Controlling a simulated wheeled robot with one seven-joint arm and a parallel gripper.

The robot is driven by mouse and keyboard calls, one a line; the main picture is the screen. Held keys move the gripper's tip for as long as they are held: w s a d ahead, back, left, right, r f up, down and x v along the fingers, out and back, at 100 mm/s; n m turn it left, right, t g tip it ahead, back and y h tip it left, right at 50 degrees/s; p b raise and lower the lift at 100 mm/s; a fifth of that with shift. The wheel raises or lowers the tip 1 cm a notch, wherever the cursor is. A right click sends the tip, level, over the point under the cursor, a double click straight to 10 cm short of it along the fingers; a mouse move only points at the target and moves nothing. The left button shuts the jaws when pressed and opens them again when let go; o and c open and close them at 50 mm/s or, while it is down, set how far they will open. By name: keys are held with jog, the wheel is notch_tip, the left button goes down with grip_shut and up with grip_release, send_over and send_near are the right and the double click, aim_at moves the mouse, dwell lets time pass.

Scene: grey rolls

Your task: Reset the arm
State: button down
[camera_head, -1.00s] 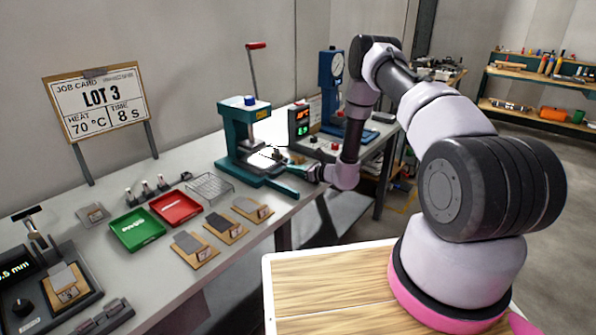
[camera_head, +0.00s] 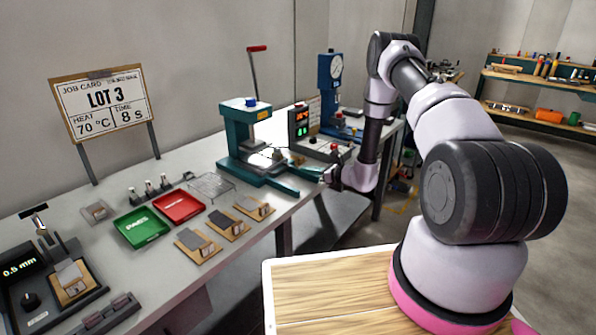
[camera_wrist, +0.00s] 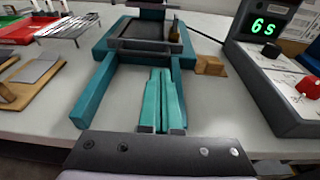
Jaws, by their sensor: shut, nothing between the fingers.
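My gripper (camera_head: 300,171) is at the front right of the teal press (camera_head: 232,135), empty, with its fingers together. In the wrist view the teal fingers of my gripper (camera_wrist: 160,74) lie side by side and point toward the press base (camera_wrist: 97,88). They appear over the gap between its two front arms; whether they touch anything is not clear. The press lever with its red grip (camera_head: 256,48) stands upright. My arm reaches over from the right, bent at the elbow.
A control box (camera_wrist: 278,65) showing a green "6 s" stands right of the press. A small wooden block (camera_wrist: 210,66) lies beside the base. A green tray (camera_head: 140,228), red tray (camera_head: 181,206), wire rack (camera_head: 212,186) and several sample boards stand left. Open floor lies right.

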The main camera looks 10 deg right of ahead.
jog(key=v, duration=0.7)
jog(key=s+a+r+n+g+y, duration=0.1)
jog(key=s+a+r+n+g, duration=0.25)
jog(key=r, duration=0.55)
jog(key=s+a+r+n+g, duration=0.2)
jog(key=s+r+n, duration=0.25)
jog(key=r, duration=0.55)
jog(key=s+a+r+n+g+y, duration=0.1)
jog(key=s+a+r+n+g, duration=0.3)
jog(key=r, duration=0.5)
jog(key=s+d+r+n+t+h, duration=0.2)
jog(key=s+d+r+n+h, duration=0.3)
jog(key=s+r, duration=0.3)
jog(key=s+d+r+n+t+h, duration=0.3)
jog(key=s+d+r+n+h, duration=0.2)
jog(key=s+r, duration=0.4)
jog(key=s+d+n, duration=0.1)
jog(key=s, duration=0.4)
jog(key=shift+s+h, duration=0.2)
jog(key=shift+h, duration=0.2)
jog(key=shift+d+t, duration=0.15)
jog(key=shift+t, duration=0.1)
